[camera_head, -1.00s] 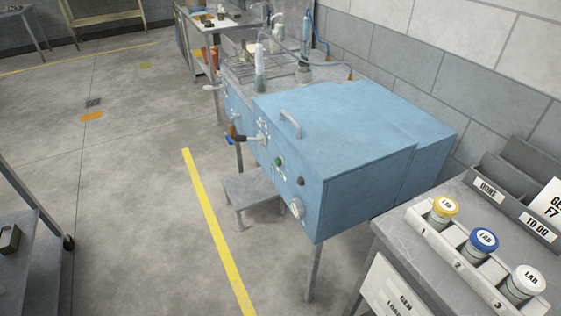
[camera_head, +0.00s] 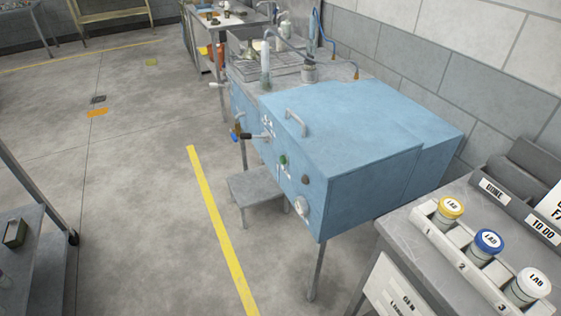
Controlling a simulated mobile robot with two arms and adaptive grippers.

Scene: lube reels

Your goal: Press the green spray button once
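The green button (camera_head: 283,160) is a small round knob on the left-facing front panel of a blue cabinet (camera_head: 350,140). It sits below a lever handle (camera_head: 256,136) and above a pale round dial (camera_head: 302,205). A dark round knob (camera_head: 305,180) is to its right on the same panel. Neither of my grippers shows in the head view, and nothing touches the button.
A low grey step (camera_head: 255,186) stands on the floor below the panel. A grey bench (camera_head: 375,245) at the right holds a rack of lidded jars (camera_head: 487,243). A cart (camera_head: 30,255) stands at the left. Floor (camera_head: 140,190) between is clear.

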